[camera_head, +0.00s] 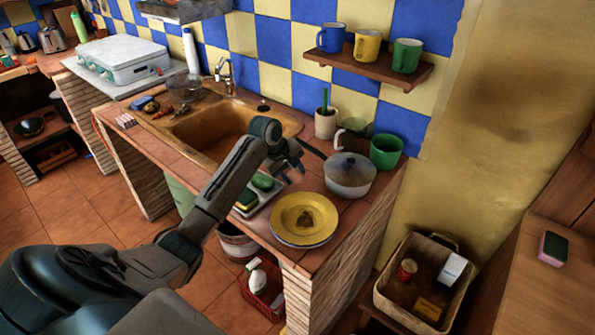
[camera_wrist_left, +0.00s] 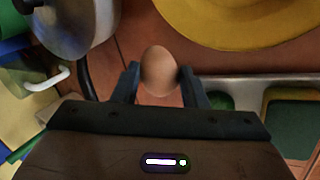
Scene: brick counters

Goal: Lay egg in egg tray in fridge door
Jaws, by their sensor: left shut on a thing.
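In the left wrist view a brown egg (camera_wrist_left: 158,70) sits between the two fingers of my left gripper (camera_wrist_left: 158,88), which is shut on it. In the head view my left gripper (camera_head: 292,160) is over the tiled counter (camera_head: 309,181), between the sink and the lidded pot. The egg cannot be made out in the head view. No fridge, fridge door or egg tray shows in either view. My right gripper is not in view.
A pot (camera_head: 350,178), a yellow plate (camera_head: 304,217), a green mug (camera_head: 386,151) and a sponge dish (camera_head: 268,191) crowd the counter by my gripper. A sink (camera_head: 215,135) lies behind my arm. A mug shelf (camera_head: 370,70) is above. A basket (camera_head: 386,309) stands lower right.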

